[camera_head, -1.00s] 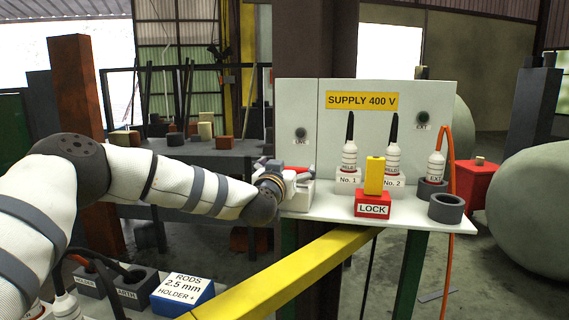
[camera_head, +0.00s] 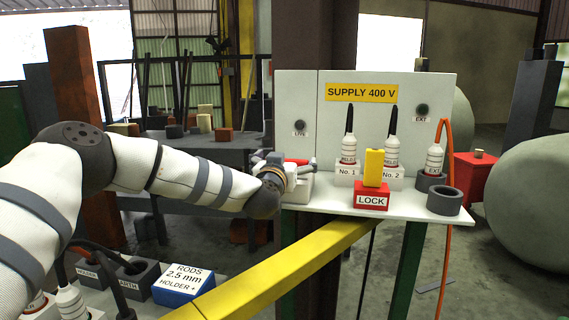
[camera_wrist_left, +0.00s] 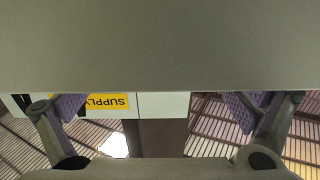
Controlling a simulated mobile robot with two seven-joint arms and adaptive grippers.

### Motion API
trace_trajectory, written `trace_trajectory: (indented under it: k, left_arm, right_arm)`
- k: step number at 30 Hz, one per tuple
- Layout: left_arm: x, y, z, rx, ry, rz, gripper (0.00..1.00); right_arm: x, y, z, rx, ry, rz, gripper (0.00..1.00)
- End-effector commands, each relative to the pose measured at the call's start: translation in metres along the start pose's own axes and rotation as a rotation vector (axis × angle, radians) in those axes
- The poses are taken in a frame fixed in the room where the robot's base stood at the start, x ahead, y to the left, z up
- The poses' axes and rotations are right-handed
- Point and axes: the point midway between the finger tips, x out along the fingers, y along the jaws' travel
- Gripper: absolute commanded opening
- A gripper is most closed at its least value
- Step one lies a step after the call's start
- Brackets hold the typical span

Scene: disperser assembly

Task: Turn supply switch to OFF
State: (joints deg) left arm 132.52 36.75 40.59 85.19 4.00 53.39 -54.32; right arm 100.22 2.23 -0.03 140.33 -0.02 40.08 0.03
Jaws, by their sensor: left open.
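The white supply panel (camera_head: 387,135) carries a yellow SUPPLY 400 V label (camera_head: 361,92). A red handle-like part (camera_head: 297,161) shows above a white box (camera_head: 299,188) at the shelf's left end. It may be the supply switch; my gripper partly hides it, and its setting cannot be read. My left gripper (camera_head: 291,165) is at this box, its fingers spread near the red part. Contact cannot be told. In the left wrist view the fingers (camera_wrist_left: 158,108) are wide apart, with a plain grey surface filling the upper half and the yellow label upside down. My right gripper is not in view.
A red LOCK block (camera_head: 371,201) with a yellow upright piece stands at the shelf's front. Several white and black holders stand behind it, with a grey ring (camera_head: 444,201) to the right. A yellow beam (camera_head: 285,268) runs below the shelf. An orange cable hangs at right.

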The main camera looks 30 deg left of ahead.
Motion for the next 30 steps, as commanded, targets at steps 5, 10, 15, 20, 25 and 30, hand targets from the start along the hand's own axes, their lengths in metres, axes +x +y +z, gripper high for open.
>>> trace_trajectory:
  k: [5, 10, 15, 20, 25, 30]
  left_arm:
    - [-0.034, 0.001, -0.001, -0.002, -0.001, 0.004, 1.00]
    - [-0.081, 0.000, -0.001, -0.002, -0.001, 0.003, 1.00]
    - [-0.110, 0.000, -0.001, -0.001, 0.000, 0.000, 1.00]
    - [-0.118, 0.000, -0.001, -0.001, 0.001, -0.001, 1.00]
    - [-0.118, 0.000, -0.001, -0.001, 0.001, -0.001, 1.00]
    - [-0.117, 0.000, -0.001, -0.001, 0.001, 0.000, 1.00]
  right_arm:
    - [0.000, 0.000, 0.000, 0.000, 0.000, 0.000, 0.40]
    - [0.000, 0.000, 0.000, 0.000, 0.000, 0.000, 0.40]
    - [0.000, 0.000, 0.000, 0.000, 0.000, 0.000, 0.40]
    - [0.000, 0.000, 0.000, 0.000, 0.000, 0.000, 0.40]
    - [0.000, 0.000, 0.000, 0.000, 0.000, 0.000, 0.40]
    - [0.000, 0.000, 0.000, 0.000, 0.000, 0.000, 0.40]
